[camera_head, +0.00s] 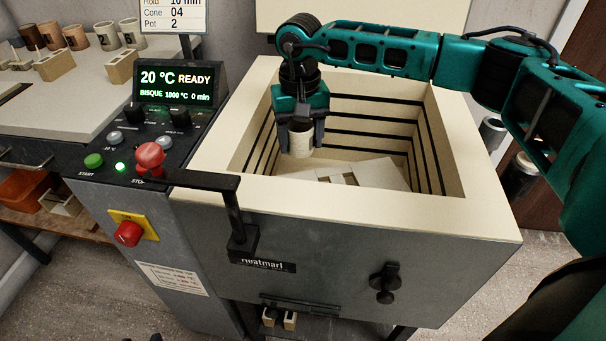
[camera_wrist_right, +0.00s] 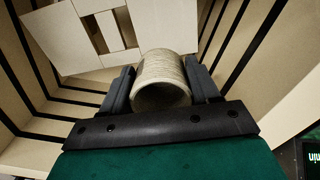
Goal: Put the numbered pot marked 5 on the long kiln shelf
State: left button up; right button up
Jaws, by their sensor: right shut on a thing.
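My right gripper (camera_head: 300,138) reaches down into the open kiln and is shut on a small pale clay pot (camera_head: 300,144). The pot also shows in the right wrist view (camera_wrist_right: 163,82), held between the two fingers with its open rim toward the camera. No number is readable on it.
The kiln's wide rim (camera_head: 365,218) and black-grooved walls surround the gripper. A control panel (camera_head: 150,150) and black handle (camera_head: 205,180) stand at left. Several pots (camera_head: 75,37) and pale blocks (camera_head: 54,66) are on the left worktop.

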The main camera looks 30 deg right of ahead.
aim_at(300, 151)
notch_tip(300, 151, down, 3)
jog(key=shift+r, duration=0.1)
jog(key=shift+f+b, duration=0.3)
jog(key=shift+f, duration=0.2)
notch_tip(300, 151, down, 5)
jog(key=shift+b, duration=0.65)
pick_arm(q)
jog(key=shift+w+d+f, duration=0.15)
jog(key=shift+d+f, duration=0.3)
jog(key=shift+d, duration=0.05)
pick_arm(e)
jog(key=shift+f, duration=0.15)
jog(key=o, duration=1.1)
